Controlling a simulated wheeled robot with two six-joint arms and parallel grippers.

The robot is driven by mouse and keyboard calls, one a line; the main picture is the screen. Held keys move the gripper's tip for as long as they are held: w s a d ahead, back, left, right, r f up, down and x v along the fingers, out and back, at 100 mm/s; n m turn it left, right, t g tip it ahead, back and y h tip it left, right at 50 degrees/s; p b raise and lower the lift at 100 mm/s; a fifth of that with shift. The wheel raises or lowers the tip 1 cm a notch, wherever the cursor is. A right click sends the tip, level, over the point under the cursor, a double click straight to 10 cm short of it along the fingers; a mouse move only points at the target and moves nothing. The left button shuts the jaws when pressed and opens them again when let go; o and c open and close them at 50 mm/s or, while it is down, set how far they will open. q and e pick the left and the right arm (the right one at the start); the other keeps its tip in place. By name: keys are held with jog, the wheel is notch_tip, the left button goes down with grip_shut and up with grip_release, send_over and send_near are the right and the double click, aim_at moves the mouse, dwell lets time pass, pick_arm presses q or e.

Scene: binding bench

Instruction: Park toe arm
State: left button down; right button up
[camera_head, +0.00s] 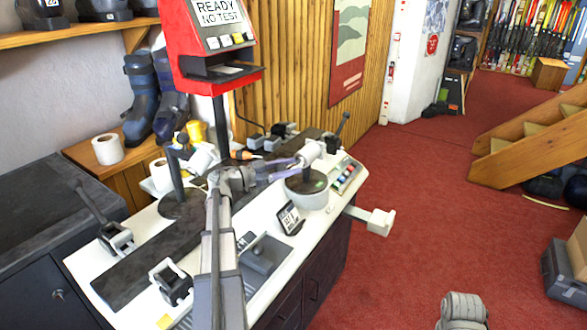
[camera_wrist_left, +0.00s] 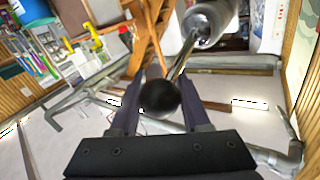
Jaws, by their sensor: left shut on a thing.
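The toe arm shows in the left wrist view as a black ball knob (camera_wrist_left: 160,98) on a thin rod that runs up to a grey cylinder (camera_wrist_left: 207,20). My left gripper (camera_wrist_left: 158,105) has its two dark fingers on either side of the knob and is shut on it. In the head view my left gripper (camera_head: 294,168) reaches right across the bench, its purplish fingers at a white cylinder (camera_head: 311,152) on a dark post above a round grey base (camera_head: 308,198). The knob is hard to make out there. My right gripper is not in view.
The white bench (camera_head: 133,262) carries a dark rail with black clamps (camera_head: 172,283). A red "READY NO TEST" display (camera_head: 212,45) stands behind my left arm. A small tilted readout (camera_head: 290,218) is near the base. A white block (camera_head: 378,221) juts over the bench's right edge; red floor beyond is open.

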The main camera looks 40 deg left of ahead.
pick_arm(q)
jog(key=shift+w+a, duration=0.1)
jog(key=shift+a, duration=0.05)
dwell(0.3)
jog(key=shift+c, duration=1.9)
grip_release()
